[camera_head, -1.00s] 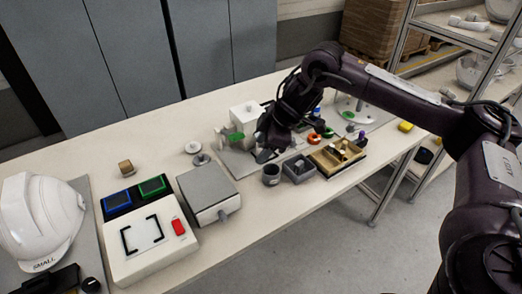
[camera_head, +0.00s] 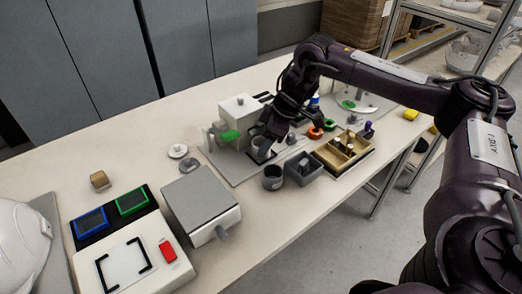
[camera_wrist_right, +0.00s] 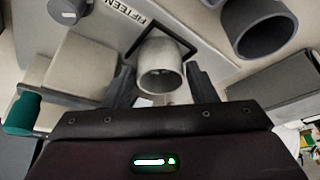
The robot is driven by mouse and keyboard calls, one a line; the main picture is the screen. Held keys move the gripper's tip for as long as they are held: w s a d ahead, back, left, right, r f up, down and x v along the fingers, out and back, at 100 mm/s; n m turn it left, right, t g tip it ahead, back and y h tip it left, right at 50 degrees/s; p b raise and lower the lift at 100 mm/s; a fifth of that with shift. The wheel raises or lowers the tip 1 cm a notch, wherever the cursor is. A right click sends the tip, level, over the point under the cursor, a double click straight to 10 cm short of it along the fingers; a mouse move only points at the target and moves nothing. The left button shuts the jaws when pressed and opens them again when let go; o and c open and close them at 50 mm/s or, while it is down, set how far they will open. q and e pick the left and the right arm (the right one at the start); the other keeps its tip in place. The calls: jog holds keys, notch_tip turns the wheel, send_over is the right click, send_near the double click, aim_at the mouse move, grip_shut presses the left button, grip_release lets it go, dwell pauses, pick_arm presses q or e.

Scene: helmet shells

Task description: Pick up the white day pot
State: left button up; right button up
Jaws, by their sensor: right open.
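A pale, open-topped pot (camera_wrist_right: 161,78), seemingly the white day pot, stands by a dark square outline next to the word FIFTEEN in the right wrist view. It also shows in the head view (camera_head: 261,150), partly covered by my gripper. My right gripper (camera_head: 272,137) is over it, pointing down. In the right wrist view its two dark fingers (camera_wrist_right: 160,88) are apart, one on each side of the pot. I cannot tell whether they touch it. My left gripper is out of view.
A dark grey pot (camera_head: 272,178) and a grey bin (camera_head: 304,170) stand close by, toward the table's front edge. A white machine (camera_head: 238,112) with a green part is behind. A wooden divided tray (camera_head: 343,151) lies to the right. A grey-topped box (camera_head: 201,200) stands left.

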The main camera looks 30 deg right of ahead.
jog(key=shift+w+a+f, duration=0.15)
jog(key=shift+a+f, duration=0.05)
jog(key=shift+f, duration=0.35)
jog(key=c, duration=0.6)
jog(key=shift+r, duration=0.1)
